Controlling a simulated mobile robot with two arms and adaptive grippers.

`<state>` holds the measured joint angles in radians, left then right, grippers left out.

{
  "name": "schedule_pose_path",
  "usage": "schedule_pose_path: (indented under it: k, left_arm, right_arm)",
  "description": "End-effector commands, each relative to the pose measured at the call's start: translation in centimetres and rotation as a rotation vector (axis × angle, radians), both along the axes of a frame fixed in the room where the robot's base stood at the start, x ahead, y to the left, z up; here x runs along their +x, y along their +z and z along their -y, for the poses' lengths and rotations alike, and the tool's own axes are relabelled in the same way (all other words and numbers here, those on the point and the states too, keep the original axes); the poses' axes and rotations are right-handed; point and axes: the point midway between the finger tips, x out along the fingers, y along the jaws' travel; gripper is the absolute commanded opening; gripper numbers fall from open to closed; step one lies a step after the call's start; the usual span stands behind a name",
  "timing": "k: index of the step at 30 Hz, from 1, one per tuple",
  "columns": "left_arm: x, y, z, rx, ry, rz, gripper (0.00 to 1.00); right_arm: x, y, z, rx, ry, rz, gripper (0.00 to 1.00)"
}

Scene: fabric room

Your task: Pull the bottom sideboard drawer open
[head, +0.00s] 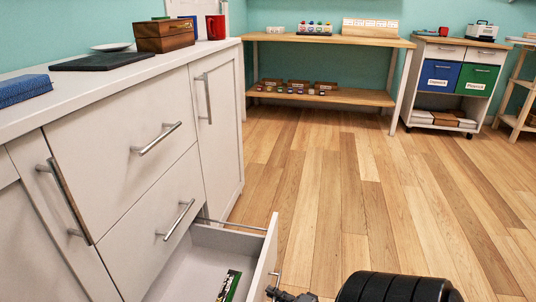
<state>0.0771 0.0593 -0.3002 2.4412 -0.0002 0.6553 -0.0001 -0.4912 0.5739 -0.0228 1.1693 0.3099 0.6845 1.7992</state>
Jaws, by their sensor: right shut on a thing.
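The white sideboard (128,150) stands along the left side. Its bottom drawer (266,252) is pulled out, and its inside shows from above. A flat dark green and white item (229,287) lies in it. My right gripper (277,291) is at the bottom edge of the view, at the outer face of the drawer front. It is shut on the drawer's metal handle (276,275), with its fingers mostly cut off by the picture edge. The two drawers above are closed. My left gripper is not in view.
A wooden box (164,36), a red mug (215,27), a black mat (102,60) and a blue cloth stack (24,90) are on the sideboard top. A wooden shelf table (325,40) and a cart (455,85) stand at the back. The wooden floor (345,180) is clear.

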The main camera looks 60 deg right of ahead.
Motion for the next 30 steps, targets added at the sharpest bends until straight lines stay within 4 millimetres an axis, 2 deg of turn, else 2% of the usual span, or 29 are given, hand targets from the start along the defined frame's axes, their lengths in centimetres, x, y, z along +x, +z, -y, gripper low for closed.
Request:
schedule_pose_path:
  k: [10,11,12,22,26,30]
  left_arm:
    - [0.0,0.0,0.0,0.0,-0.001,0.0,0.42]
    - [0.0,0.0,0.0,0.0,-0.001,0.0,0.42]
    - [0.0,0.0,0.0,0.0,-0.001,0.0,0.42]
    - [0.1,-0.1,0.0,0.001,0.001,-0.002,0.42]
    - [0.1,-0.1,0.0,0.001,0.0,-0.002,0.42]
    - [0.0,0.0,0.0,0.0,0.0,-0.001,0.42]
  right_arm:
    - [-0.1,0.0,0.2,-0.002,-0.001,-0.001,0.0]
    - [-0.1,0.0,0.1,-0.002,-0.001,-0.001,0.14]
    - [-0.1,0.0,0.1,-0.002,-0.001,-0.001,0.2]
    - [-0.2,0.0,0.1,0.0,0.0,-0.001,0.2]
    - [-1.4,0.1,0.0,0.0,0.001,-0.002,0.2]
    - [-4.0,0.6,0.0,-0.001,0.001,-0.005,0.2]
